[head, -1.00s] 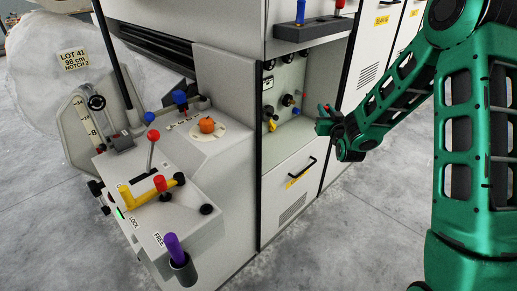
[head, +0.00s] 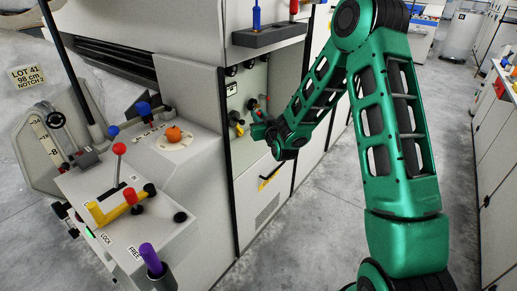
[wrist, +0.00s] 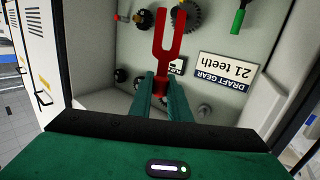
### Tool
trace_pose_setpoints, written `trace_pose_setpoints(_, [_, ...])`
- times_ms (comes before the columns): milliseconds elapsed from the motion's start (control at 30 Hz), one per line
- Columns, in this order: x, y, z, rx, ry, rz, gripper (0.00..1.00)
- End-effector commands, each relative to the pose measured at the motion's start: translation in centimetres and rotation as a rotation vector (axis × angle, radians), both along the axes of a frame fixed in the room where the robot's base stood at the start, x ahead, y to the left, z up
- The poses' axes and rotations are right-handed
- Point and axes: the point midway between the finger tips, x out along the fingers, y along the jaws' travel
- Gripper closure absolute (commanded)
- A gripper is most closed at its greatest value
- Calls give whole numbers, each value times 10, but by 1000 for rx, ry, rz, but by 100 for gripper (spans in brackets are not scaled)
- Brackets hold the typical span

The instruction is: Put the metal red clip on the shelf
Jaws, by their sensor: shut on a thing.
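The red metal clip (wrist: 166,57) is a two-pronged fork, seen in the wrist view with its prongs pointing away from my gripper. My gripper (wrist: 160,82) is shut on its stem end. In the head view my gripper (head: 257,125) is at the front of the open compartment (head: 244,90) in the machine; the clip is too small there to make out clearly. A narrow grey shelf (head: 268,38) above the compartment bears a blue-handled and a red-handled tool. I cannot tell whether this is the shelf meant.
A console with levers and an orange knob (head: 174,134) stands left. A bench (head: 495,125) stands far right, with open floor before it.

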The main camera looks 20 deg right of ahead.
Motion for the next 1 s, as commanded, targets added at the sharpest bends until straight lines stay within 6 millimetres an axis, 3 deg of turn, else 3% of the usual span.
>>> trace_pose_setpoints(200, [40,24,-41,1,9,23,100])
trace_pose_setpoints(500, [78,40,-69,13,-3,21,100])
trace_pose_setpoints(700, [87,42,-78,15,-7,18,100])
trace_pose_setpoints(1000, [87,43,-126,12,-6,18,100])
